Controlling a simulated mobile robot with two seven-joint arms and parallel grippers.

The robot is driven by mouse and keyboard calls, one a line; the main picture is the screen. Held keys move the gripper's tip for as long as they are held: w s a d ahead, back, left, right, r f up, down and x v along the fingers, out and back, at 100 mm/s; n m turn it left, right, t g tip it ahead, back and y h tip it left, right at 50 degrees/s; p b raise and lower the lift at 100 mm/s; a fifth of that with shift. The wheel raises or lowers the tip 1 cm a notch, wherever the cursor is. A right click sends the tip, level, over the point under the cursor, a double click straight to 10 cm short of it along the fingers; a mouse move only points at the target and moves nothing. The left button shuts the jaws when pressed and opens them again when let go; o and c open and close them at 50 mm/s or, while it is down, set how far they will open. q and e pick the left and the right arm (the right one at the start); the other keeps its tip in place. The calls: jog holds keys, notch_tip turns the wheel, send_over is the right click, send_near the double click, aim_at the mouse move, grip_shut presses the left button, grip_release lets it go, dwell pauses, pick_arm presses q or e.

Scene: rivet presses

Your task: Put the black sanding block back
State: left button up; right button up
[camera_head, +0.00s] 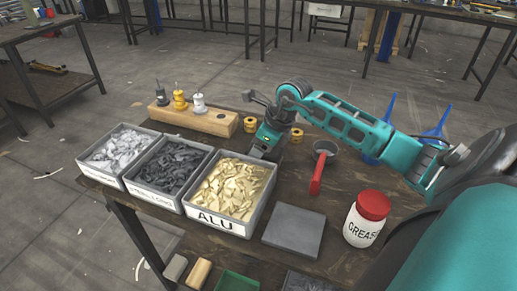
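I cannot make out a clearly black sanding block. Two small blocks lie side by side at the lower edge of the view, a grey one (175,267) and a tan one (199,272); I cannot tell whether either is a sanding block. My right arm reaches in from the right. Its gripper (262,154) points down just behind the bin marked ALU (219,223). The fingertips are small and partly hidden, so I cannot tell whether they are open or hold something. My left gripper is not in view.
Two more bins stand left of ALU, with dark (145,186) and light parts. Behind them is a wooden block (220,124) with pegs. A red-handled cup (316,180), grey plate (293,231), grease jar (363,228) and blue funnels (379,140) stand right. A green tray (237,282) is in front.

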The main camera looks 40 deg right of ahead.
jog(key=shift+r, duration=0.1)
jog(key=shift+f, duration=0.2)
jog(key=o, duration=1.1)
jog(key=shift+r, duration=0.1)
jog(key=shift+r, duration=0.25)
jog(key=v, duration=1.1)
jog(key=shift+s+r+p, duration=0.25)
jog(key=shift+r+p, duration=0.05)
jog(key=shift+p, duration=0.05)
